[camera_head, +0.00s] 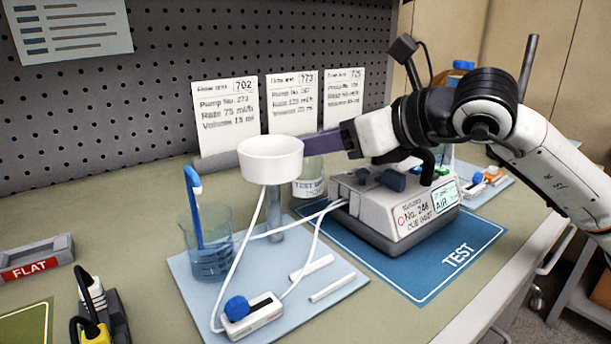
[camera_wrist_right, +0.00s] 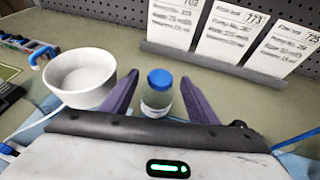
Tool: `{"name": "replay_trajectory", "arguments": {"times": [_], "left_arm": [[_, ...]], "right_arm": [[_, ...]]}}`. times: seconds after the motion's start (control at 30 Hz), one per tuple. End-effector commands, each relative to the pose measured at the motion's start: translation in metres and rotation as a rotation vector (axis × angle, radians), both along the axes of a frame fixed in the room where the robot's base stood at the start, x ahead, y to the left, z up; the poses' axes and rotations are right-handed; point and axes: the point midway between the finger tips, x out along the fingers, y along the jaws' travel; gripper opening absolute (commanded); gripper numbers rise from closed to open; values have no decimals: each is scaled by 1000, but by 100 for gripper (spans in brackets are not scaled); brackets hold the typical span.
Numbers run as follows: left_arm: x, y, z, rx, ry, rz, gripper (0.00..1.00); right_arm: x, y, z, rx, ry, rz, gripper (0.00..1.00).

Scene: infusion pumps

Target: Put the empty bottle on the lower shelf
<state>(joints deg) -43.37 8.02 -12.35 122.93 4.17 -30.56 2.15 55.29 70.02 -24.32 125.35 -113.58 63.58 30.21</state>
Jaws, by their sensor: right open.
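A clear bottle (camera_head: 309,180) with a label starting "TEST" stands on the bench behind the white funnel bowl. In the right wrist view the same bottle (camera_wrist_right: 156,100) shows its blue cap, between my purple fingers. I cannot tell whether it is empty. My right gripper (camera_head: 322,143) is open at the bottle's upper part. In the wrist view a gap shows on both sides of the bottle between the fingertips (camera_wrist_right: 160,76). My left gripper is not in view. No lower shelf can be clearly made out.
The white bowl (camera_head: 270,160) on a stand is close to my right fingers. The pump (camera_head: 397,207) sits on the blue TEST mat (camera_head: 440,268) below my arm. A beaker (camera_head: 210,255) and white tubing are at left. Cards (camera_head: 292,103) line the back.

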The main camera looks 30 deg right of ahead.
Motion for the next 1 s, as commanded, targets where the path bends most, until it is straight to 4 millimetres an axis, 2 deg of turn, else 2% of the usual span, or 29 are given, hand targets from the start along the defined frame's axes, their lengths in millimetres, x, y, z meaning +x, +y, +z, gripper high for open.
{"name": "replay_trajectory", "arguments": {"times": [0.2, 0.47, 0.57, 0.8, 1.0], "left_arm": [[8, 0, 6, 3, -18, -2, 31], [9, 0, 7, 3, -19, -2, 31], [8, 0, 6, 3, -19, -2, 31], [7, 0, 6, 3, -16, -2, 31], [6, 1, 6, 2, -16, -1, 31]], "right_arm": [[26, 9, -11, 4, 0, 2, 54], [29, 9, -13, 1, -1, 0, 54], [29, 9, -13, 1, -1, 0, 41], [29, 9, -13, 1, 0, 1, 0], [29, 9, -13, 1, 0, 1, 0]]}}
